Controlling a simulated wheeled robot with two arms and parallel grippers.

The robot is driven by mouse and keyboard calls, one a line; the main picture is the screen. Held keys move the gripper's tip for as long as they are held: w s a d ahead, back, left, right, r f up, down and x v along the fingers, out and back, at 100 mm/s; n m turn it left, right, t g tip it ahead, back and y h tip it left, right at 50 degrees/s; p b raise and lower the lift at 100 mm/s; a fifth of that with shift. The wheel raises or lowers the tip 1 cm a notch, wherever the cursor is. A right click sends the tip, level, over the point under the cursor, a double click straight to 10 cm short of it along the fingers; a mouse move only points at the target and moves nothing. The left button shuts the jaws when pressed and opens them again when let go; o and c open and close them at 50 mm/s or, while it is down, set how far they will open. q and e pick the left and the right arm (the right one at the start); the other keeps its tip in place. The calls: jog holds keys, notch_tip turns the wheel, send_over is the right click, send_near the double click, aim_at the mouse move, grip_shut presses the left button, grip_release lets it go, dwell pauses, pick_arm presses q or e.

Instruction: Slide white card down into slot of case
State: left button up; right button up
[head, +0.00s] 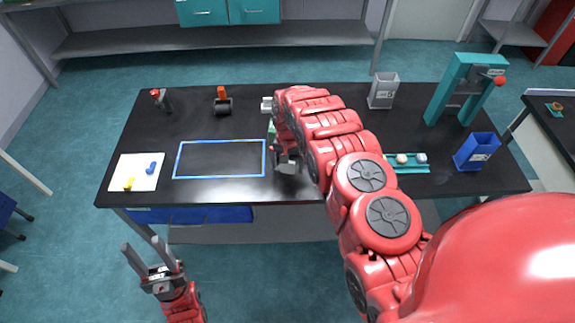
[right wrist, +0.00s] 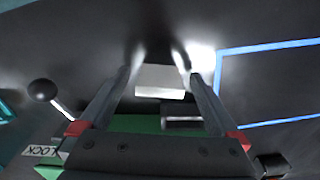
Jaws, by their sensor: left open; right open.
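My right gripper (right wrist: 160,80) is open and points down over the bench, just right of the blue outline's near right corner. A small white block-like piece (right wrist: 160,83) shows between its fingertips in the right wrist view; I cannot tell if it is the card. Behind it is a green body (right wrist: 148,124) with a dark piece beside it; it is mostly hidden by my right arm in the head view. I cannot tell whether this is the case, and no slot shows. My left gripper (head: 146,249) is open and empty, in front of the bench, away from everything.
A blue rectangle outline (head: 177,160) marks the bench. A white sheet (head: 123,171) with yellow and blue pieces lies left. A grey container (head: 383,92), teal press (head: 462,75) and blue bin (head: 475,152) stand right. A black-knobbed lever (right wrist: 43,91) is near a LOCK label (right wrist: 42,151).

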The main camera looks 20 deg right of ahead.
grip_shut()
dwell(0.5)
jog(key=shift+r, duration=0.15)
